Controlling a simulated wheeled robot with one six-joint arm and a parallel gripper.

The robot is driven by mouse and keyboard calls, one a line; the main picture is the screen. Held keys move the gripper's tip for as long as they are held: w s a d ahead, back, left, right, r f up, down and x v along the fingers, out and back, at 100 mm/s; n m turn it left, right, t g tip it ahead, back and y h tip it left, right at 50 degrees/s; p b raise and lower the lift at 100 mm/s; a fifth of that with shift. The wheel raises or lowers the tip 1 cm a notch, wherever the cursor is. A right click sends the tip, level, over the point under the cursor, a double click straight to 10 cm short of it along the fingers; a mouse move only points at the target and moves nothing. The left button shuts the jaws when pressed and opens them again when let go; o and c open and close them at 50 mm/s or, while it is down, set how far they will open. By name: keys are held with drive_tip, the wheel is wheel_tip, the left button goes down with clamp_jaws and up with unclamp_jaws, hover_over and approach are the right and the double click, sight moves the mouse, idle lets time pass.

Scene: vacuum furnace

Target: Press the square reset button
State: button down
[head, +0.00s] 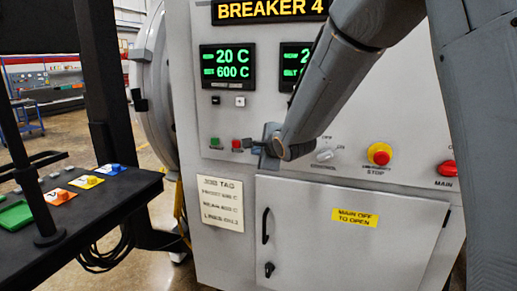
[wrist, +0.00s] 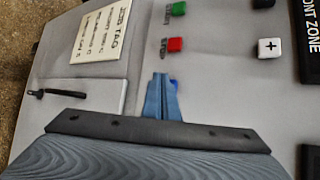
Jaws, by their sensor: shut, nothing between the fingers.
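My gripper (wrist: 160,76) is shut and empty, its blue fingers pointing at the grey furnace panel. In the head view my gripper (head: 250,143) is at the panel just right of the red button. A small patch of a blue button (wrist: 175,82) shows beside the fingers in the wrist view. The fingers hide most of it, so its shape and label cannot be read. I cannot tell whether the fingertips touch the panel.
Black (head: 215,100) and white (head: 240,101) buttons sit above, under the temperature display (head: 227,64). A grey knob (head: 324,155), yellow-ringed stop button (head: 379,154) and red switch (head: 447,168) are to the right. The job tag (head: 220,202) and cabinet door (head: 340,245) are below.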

drive_tip(key=shift+w, duration=0.15)
idle(0.3)
drive_tip(key=shift+w+d+p, duration=0.1)
drive_tip(key=shift+w+p, duration=0.15)
drive_tip(key=shift+p, duration=0.25)
drive_tip(key=shift+w+d+p, duration=0.2)
drive_tip(key=shift+w+p, duration=0.1)
drive_tip(key=shift+w, duration=0.15)
idle(0.4)
drive_tip(key=shift+s+a, duration=0.1)
drive_tip(key=shift+s, duration=0.1)
drive_tip(key=shift+s+a, duration=0.2)
drive_tip(key=shift+s, duration=0.45)
drive_tip(key=shift+s, duration=0.1)
drive_tip(key=s, duration=0.1)
drive_tip(key=s+a, duration=0.1)
drive_tip(key=s, duration=0.2)
drive_tip(key=shift+s+a+p, duration=0.25)
drive_tip(key=shift+a+p, duration=0.1)
idle(0.6)
